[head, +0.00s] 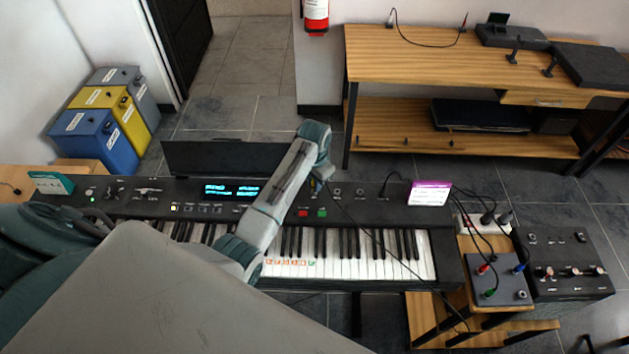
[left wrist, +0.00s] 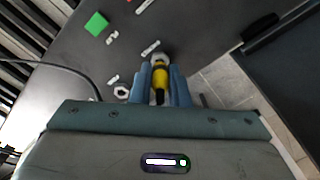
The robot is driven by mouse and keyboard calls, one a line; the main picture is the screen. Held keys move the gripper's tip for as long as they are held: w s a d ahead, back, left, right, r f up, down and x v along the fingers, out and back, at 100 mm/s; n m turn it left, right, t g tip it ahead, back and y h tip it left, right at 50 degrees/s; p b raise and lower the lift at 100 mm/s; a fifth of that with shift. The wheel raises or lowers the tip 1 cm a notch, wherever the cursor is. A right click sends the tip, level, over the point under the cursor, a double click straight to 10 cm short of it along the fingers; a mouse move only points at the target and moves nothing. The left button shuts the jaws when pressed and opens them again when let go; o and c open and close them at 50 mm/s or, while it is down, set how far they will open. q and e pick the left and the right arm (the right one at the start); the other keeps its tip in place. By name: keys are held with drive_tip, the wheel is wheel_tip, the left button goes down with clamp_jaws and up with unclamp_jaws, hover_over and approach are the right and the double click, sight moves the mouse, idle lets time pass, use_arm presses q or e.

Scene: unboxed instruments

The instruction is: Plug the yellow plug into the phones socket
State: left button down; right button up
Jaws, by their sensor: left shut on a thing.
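My left gripper (left wrist: 160,82) is shut on the yellow plug (left wrist: 161,77), which lies between its two blue-grey fingers in the left wrist view. The plug's far end is at a silver ring socket (left wrist: 160,58) on the dark keyboard panel; I cannot tell whether it is inside or just above it. A second ring socket (left wrist: 121,90) is beside the left finger. The socket labels are too small to read. In the head view my left arm reaches over the keyboard (head: 357,218) and its wrist hides most of the plug. My right gripper is not in view.
A green button (left wrist: 95,24) is on the panel near the sockets. A purple-white display (head: 430,193) stands at the keyboard's right end. A cabled patch box (head: 499,280) and a black knob box (head: 570,262) are further right. A music stand (head: 215,158) rises behind.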

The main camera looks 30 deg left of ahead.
use_arm(q)
drive_tip(key=shift+f, duration=0.6)
drive_tip(key=shift+s+f+b, duration=0.1)
drive_tip(key=shift+f+b, duration=0.05)
drive_tip(key=shift+b, duration=0.15)
drive_tip(key=c, duration=1.3)
unclamp_jaws()
drive_tip(key=shift+f, duration=0.1)
